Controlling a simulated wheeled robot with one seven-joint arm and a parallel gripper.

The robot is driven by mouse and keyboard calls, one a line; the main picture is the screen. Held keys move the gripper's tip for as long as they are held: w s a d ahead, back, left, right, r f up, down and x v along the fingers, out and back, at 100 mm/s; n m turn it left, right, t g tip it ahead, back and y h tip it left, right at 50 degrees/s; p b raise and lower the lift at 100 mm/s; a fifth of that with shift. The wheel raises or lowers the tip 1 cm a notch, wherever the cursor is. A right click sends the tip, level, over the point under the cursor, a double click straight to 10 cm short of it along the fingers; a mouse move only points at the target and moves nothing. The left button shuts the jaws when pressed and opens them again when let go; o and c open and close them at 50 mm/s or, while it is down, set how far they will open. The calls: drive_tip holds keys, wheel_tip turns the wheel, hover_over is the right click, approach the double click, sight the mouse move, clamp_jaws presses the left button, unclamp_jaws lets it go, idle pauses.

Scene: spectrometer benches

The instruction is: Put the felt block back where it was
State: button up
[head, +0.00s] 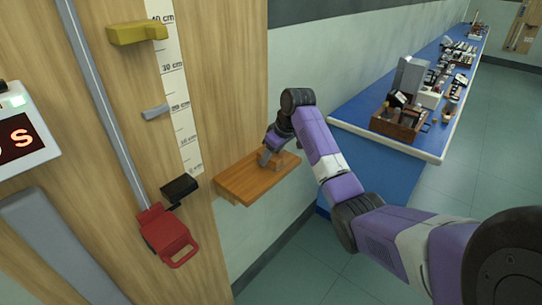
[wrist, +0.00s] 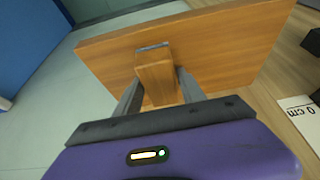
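The felt block (wrist: 155,78) is a small wooden block with a thin grey layer at its far end in the wrist view. It is at the wooden shelf (wrist: 225,35), which also shows in the head view (head: 240,183). My gripper (wrist: 160,80) has one finger against each side of the block and looks shut on it. In the head view my gripper (head: 272,158) points down at the shelf, partly hiding the block (head: 290,160). I cannot tell whether the block touches the shelf.
A wooden board left of the shelf carries a cm scale (head: 176,85), a yellow block (head: 137,32), a grey pointer (head: 155,112), a black piece (head: 180,188) and a red handled piece (head: 167,235). A blue bench (head: 365,112) with instruments stands at right.

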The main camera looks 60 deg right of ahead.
drive_tip(key=shift+o, duration=0.9)
drive_tip(key=shift+r, duration=0.1)
drive_tip(key=v, duration=1.1)
drive_tip(key=shift+s+r, duration=0.2)
drive_tip(key=shift+r, duration=0.15)
drive_tip(key=shift+a, duration=0.1)
